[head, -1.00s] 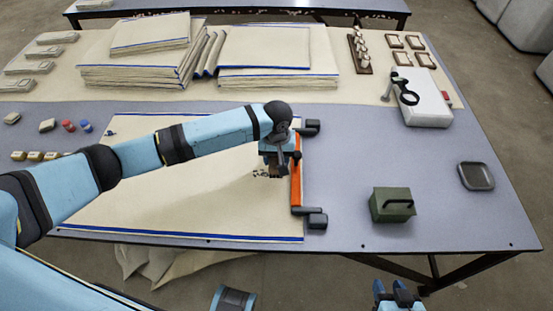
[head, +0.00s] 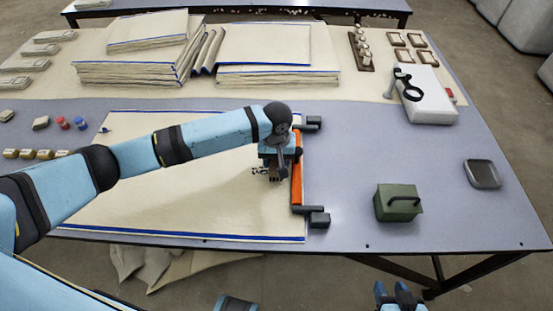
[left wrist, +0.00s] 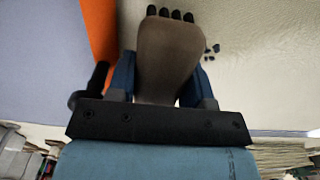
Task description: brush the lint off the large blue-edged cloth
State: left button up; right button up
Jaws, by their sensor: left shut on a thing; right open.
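The large cream cloth (head: 215,205) with blue edges lies flat on the table. My left gripper (head: 277,158) is over its right part, shut on a brush. The brush (left wrist: 170,60) shows in the left wrist view as a brown body with dark bristles; it is small in the head view (head: 275,174). The bristles are at or just above the cloth; contact is unclear. Dark lint specks (head: 258,170) lie just left of the brush, and also show in the left wrist view (left wrist: 211,48). My right gripper (head: 398,292) is open and empty, off the table's front edge.
An orange bar with dark end clamps (head: 297,184) lies along the cloth's right edge. A green box (head: 398,202), a dark tray (head: 482,174) and a white device (head: 428,105) stand right. Folded cloth stacks (head: 265,52) fill the back.

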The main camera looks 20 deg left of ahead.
pick_arm(q)
jog(key=shift+f, duration=0.5)
